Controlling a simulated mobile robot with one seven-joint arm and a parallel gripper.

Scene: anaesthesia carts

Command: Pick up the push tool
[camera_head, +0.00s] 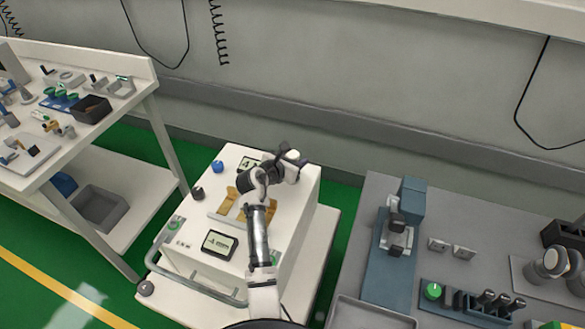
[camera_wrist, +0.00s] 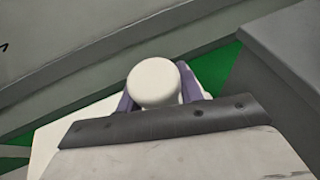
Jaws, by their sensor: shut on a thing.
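The push tool shows in the wrist view as a white round knob (camera_wrist: 154,82), with a purple-grey finger on each side. My gripper (camera_wrist: 160,98) is shut on it. In the head view my gripper (camera_head: 297,163) is over the back right part of the white cart (camera_head: 303,190), with a small pale knob (camera_head: 292,155) at its end. The lower part of the tool is hidden by the fingers and wrist, so I cannot tell whether it touches the cart top.
The cart top holds a tan tray piece (camera_head: 232,201), a small display (camera_head: 219,244), a blue knob (camera_head: 217,166) and a dark knob (camera_head: 197,193). A cluttered workbench (camera_head: 88,150) stands left. A grey table (camera_head: 360,230) with machines stands right. A wall is close behind.

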